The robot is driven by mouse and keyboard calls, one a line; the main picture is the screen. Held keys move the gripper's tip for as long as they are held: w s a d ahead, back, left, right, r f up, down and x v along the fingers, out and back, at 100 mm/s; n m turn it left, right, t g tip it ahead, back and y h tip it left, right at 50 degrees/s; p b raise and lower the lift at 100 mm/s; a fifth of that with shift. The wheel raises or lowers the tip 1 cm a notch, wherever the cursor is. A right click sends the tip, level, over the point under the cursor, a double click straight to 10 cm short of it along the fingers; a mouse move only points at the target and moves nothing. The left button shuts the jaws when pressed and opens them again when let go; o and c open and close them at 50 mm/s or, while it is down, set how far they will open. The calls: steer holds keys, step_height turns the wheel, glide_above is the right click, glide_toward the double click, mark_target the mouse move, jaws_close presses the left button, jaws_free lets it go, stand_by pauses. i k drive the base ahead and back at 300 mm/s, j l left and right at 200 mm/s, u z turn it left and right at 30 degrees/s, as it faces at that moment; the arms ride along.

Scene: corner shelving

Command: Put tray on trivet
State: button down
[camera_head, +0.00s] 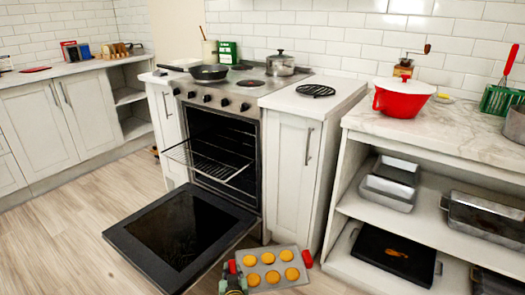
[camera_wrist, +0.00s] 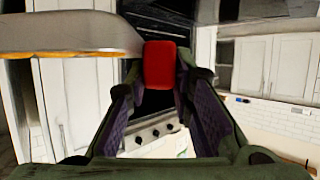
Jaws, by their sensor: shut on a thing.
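The tray (camera_head: 272,279) is a grey baking tray with red end handles and several round golden pieces on it. It is held low in front of the white cabinet right of the oven. My gripper (camera_head: 232,270) is shut on its left red handle. In the wrist view, the red handle (camera_wrist: 160,65) sits between the fingers of my gripper (camera_wrist: 160,80), and the tray's grey body (camera_wrist: 70,33) extends left. The trivet (camera_head: 315,90) is a black round rack lying bare on the white counter right of the stove, well above the tray.
The oven door (camera_head: 180,240) hangs open just left of the tray, with a rack (camera_head: 205,160) pulled partly out. A red bowl (camera_head: 402,100) stands on the marble counter to the right. Open shelves (camera_head: 415,210) hold metal pans. A pot (camera_head: 280,64) and a skillet (camera_head: 208,72) are on the stove.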

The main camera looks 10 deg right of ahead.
mark_target(316, 90)
steer(key=i+j+u, duration=0.1)
steer(key=u, duration=0.25)
steer(key=i+u, duration=0.55)
steer(key=u, duration=0.15)
steer(key=i+u, duration=0.45)
steer(key=i, duration=0.55)
steer(key=i+z, duration=0.1)
steer(key=z, duration=2.3)
